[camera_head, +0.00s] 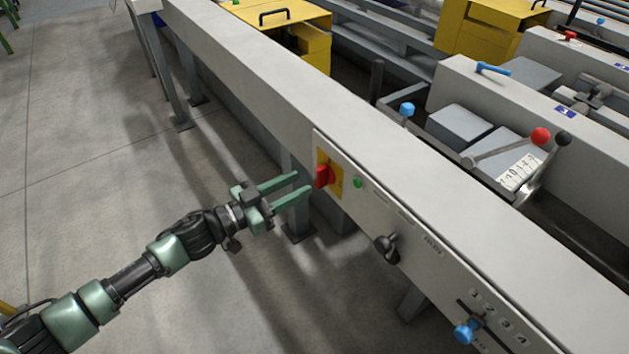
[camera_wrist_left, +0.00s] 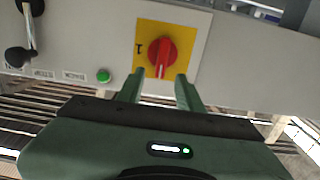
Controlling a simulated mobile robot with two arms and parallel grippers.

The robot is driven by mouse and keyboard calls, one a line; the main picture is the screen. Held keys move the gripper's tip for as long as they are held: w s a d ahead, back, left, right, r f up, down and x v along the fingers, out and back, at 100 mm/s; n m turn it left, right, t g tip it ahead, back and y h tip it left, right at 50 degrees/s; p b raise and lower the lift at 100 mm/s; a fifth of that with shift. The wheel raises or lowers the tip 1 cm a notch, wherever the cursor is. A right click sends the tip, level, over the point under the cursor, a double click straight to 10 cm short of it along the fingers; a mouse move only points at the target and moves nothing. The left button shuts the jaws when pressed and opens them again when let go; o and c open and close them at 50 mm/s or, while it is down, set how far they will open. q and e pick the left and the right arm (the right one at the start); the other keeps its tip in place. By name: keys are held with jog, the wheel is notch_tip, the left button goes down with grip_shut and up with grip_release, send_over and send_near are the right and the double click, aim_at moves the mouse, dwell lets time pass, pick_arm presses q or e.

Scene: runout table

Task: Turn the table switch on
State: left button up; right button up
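The table switch is a red rotary knob (camera_head: 324,177) on a yellow square plate, set in the grey side panel of the runout table (camera_head: 262,88). In the left wrist view the red knob (camera_wrist_left: 162,53) shows its grip bar upright, with a "1" mark on the yellow plate to its left. My left gripper (camera_head: 303,184) is open, its two green fingers pointing at the knob from just in front of it. In the left wrist view the fingertips (camera_wrist_left: 161,74) lie at the plate's lower edge. I cannot tell whether they touch it. My right gripper is not in view.
A green button (camera_head: 358,183) sits beside the switch. A black knob (camera_head: 387,247) and a blue-knobbed lever (camera_head: 466,331) are further along the panel. Red and black ball levers (camera_head: 541,136) stand behind the table beam. The floor in front is clear.

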aim_at(316, 175)
pick_arm(q)
jog(key=x, duration=0.4)
jog(key=shift+w+d, duration=0.55)
jog(key=shift+d, duration=0.15)
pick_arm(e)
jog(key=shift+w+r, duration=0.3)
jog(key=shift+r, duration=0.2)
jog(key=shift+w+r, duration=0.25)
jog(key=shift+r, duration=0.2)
pick_arm(q)
grip_shut()
